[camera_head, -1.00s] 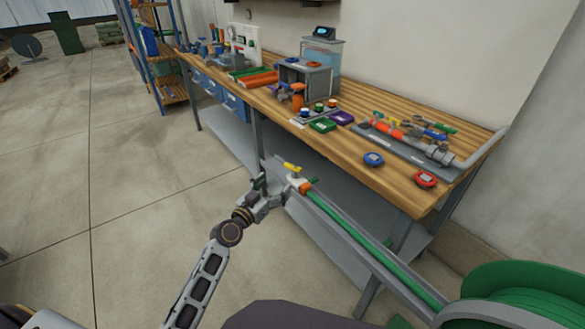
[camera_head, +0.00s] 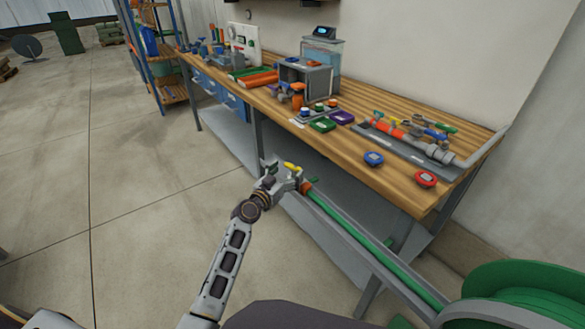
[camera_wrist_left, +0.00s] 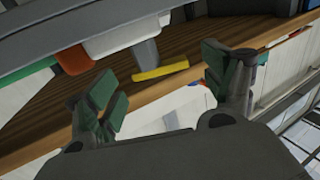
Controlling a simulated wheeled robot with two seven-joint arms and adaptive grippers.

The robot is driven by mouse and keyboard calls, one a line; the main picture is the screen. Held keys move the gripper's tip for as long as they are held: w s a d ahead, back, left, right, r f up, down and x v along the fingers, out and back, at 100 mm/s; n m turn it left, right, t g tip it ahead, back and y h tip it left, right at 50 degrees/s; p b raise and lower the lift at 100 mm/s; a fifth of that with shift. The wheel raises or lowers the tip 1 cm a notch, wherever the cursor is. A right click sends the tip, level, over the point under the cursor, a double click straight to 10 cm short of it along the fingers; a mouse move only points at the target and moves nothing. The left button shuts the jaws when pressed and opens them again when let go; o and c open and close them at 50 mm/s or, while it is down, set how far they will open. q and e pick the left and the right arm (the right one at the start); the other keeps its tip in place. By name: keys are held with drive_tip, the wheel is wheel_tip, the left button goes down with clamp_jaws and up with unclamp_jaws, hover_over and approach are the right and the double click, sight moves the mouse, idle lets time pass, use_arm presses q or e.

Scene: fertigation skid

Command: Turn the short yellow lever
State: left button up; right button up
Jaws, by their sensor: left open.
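The short yellow lever (camera_head: 291,167) sits on a pale valve at the end of a green hose, in front of the bench. In the left wrist view the lever (camera_wrist_left: 160,71) lies between the two green-padded fingers, with a visible gap on each side. My left gripper (camera_wrist_left: 163,79) is open around it. In the head view the left gripper (camera_head: 279,176) is at the valve and hides part of it. The pale valve body (camera_wrist_left: 108,40) and its orange collar (camera_wrist_left: 75,60) show in the wrist view. My right gripper is not in view.
The green hose (camera_head: 350,232) runs along a grey rail to a green reel (camera_head: 520,285) at lower right. The wooden bench (camera_head: 400,183) behind holds a pipe assembly (camera_head: 415,140), blue (camera_head: 373,159) and red (camera_head: 425,179) round items. Floor at left is clear.

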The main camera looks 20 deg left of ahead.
sight(291, 168)
use_arm(q)
drive_tip(key=shift+x, duration=1.9)
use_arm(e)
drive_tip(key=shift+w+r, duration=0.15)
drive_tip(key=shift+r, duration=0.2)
use_arm(q)
drive_tip(key=c, duration=1)
drive_tip(key=shift+c, duration=0.2)
drive_tip(key=shift+b, duration=0.35)
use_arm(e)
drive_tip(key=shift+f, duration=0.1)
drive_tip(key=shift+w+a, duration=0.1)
